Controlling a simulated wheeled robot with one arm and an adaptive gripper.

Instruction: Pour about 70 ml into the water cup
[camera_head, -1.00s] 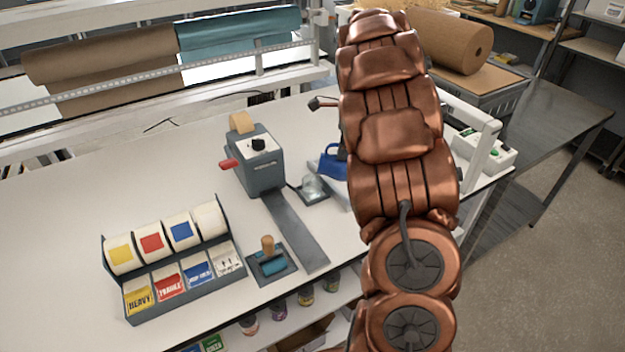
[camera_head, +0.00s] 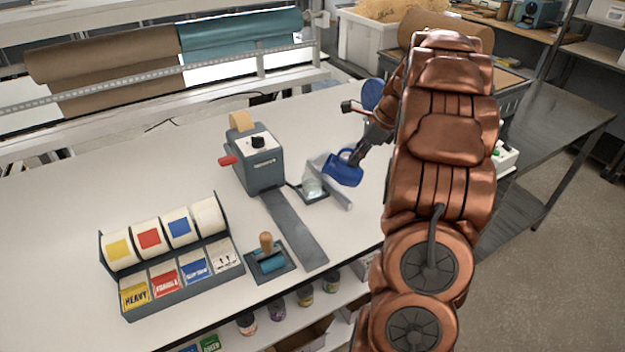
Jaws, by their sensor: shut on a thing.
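My gripper (camera_head: 361,154) is shut on a blue jug (camera_head: 344,170), up and to the right of a small clear cup (camera_head: 312,187). The jug looks tilted, with its left end near the cup. A water stream cannot be made out. The clear cup, likely the water cup, stands on a small dark grey base (camera_head: 318,199). The liquid level in it is too small to tell. My arm covers the table to the right of the jug.
A grey tape dispenser (camera_head: 256,165) stands left of the cup, with a grey strip (camera_head: 293,230) running forward. A pale tube (camera_head: 341,198) lies close to the cup. Bare table (camera_head: 60,210) lies at left.

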